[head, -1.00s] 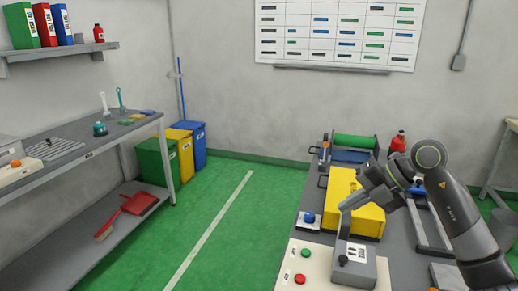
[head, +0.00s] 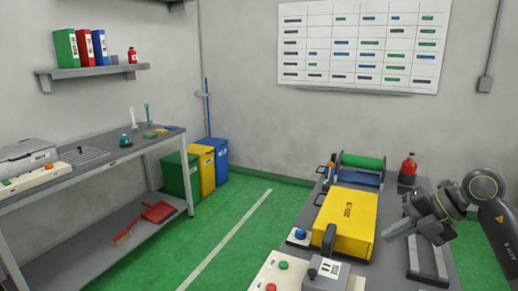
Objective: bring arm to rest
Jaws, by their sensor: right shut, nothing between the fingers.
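My right gripper (head: 387,235) is at the right side of the head view, on the arm that comes in from the right edge. Its fingers are shut and empty and point left. In the picture they are just right of the yellow box (head: 345,222), over the grey table (head: 392,270); I cannot tell their exact height. The grey device with a dark lever and a white label (head: 326,269) stands nearer, below and left of the gripper. My left gripper is not in view.
A roller unit with a green roll (head: 362,162) and a red bottle (head: 408,167) stand at the table's back. A control panel with red and green buttons (head: 273,271) is at its front left. A workbench (head: 105,158) stands left. Green floor (head: 255,235) between is clear.

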